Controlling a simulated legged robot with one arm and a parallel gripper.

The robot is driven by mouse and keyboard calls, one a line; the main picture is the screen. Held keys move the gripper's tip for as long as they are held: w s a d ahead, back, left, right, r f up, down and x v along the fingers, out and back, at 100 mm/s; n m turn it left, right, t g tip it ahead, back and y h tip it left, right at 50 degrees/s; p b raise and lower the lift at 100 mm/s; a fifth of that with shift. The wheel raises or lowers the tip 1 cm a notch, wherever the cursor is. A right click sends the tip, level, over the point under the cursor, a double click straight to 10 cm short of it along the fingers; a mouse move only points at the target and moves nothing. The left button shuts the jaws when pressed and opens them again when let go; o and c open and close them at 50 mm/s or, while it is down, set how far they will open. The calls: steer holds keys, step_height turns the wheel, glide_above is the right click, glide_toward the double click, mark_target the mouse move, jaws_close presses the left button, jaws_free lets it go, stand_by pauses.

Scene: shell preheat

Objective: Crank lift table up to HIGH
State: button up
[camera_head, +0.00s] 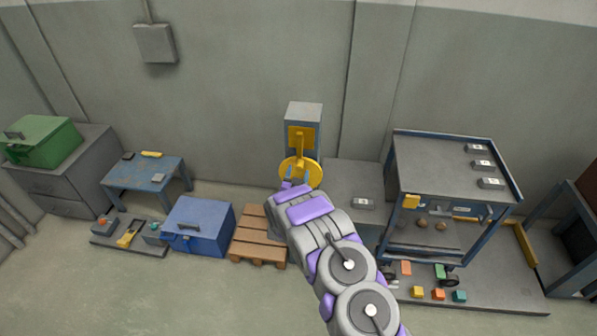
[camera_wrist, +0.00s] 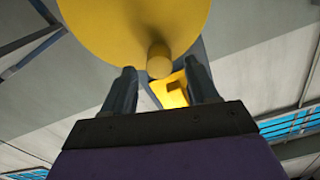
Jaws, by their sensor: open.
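A yellow crank wheel (camera_head: 307,174) is mounted on a grey-blue post (camera_head: 304,113) against the back wall. In the wrist view the wheel (camera_wrist: 120,28) fills the top, and its round yellow knob (camera_wrist: 159,64) sticks out between my finger tips. My gripper (camera_wrist: 162,82) is open, one finger on each side of the knob, with gaps showing. In the head view my gripper (camera_head: 288,185) is at the wheel's lower left, partly hidden by my arm. A blue-framed table with a grey top (camera_head: 440,165) stands to the right; I cannot tell whether it is the lift table.
A grey platform (camera_head: 352,183) with a small labelled block lies right of the post. A wooden pallet (camera_head: 258,236), a blue chest (camera_head: 198,226) and a small blue table (camera_head: 146,173) stand left. Coloured blocks lie below the framed table. The front left floor is clear.

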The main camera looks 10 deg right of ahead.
steer(key=shift+x, duration=1.4)
steer(key=shift+c, duration=0.2)
jaws_close()
